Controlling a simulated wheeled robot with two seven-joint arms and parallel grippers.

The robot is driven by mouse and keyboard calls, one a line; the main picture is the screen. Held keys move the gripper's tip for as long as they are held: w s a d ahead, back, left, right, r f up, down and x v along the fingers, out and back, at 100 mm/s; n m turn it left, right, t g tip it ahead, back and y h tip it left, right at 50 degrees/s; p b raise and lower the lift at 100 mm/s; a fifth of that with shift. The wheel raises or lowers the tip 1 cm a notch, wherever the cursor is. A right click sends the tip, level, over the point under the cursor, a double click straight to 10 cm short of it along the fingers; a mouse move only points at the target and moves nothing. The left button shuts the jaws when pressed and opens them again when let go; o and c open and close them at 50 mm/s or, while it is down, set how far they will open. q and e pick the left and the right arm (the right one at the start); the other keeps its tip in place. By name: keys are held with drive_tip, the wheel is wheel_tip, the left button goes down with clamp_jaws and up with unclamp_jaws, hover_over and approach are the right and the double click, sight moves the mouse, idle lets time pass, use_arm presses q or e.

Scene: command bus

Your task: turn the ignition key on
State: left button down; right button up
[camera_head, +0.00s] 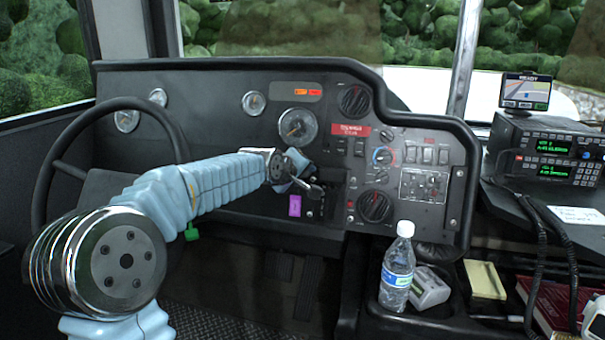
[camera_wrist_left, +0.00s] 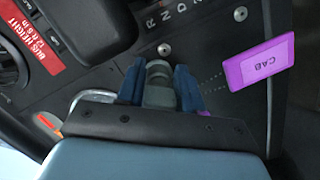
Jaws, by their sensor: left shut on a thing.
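My left gripper (camera_head: 303,184) reaches across the steering wheel to the lower middle of the dashboard. In the left wrist view, the blue fingers of my left gripper (camera_wrist_left: 160,88) are shut on a grey piece, apparently the ignition key (camera_wrist_left: 158,92), close against the black panel. Its slot is not clearly seen, and I cannot tell its turn position. A purple tag (camera_wrist_left: 258,62) marked CAB lies beside it, seemingly joined by a thin chain. The purple tag (camera_head: 295,206) also hangs below the gripper in the head view. My right gripper is not in view.
The steering wheel (camera_head: 40,190) is at the left, partly behind my arm. Gear letters (camera_wrist_left: 170,15) sit just above the fingers. Knobs and switches fill the panel (camera_head: 455,205) to the right. A water bottle (camera_head: 397,270) stands lower right. A green tag (camera_head: 192,233) hangs below my arm.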

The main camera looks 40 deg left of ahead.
use_arm(q)
drive_tip(key=shift+f, duration=0.1)
drive_tip(key=c, duration=0.8)
unclamp_jaws()
drive_tip(key=v, duration=1.4)
drive_tip(key=shift+f, duration=0.1)
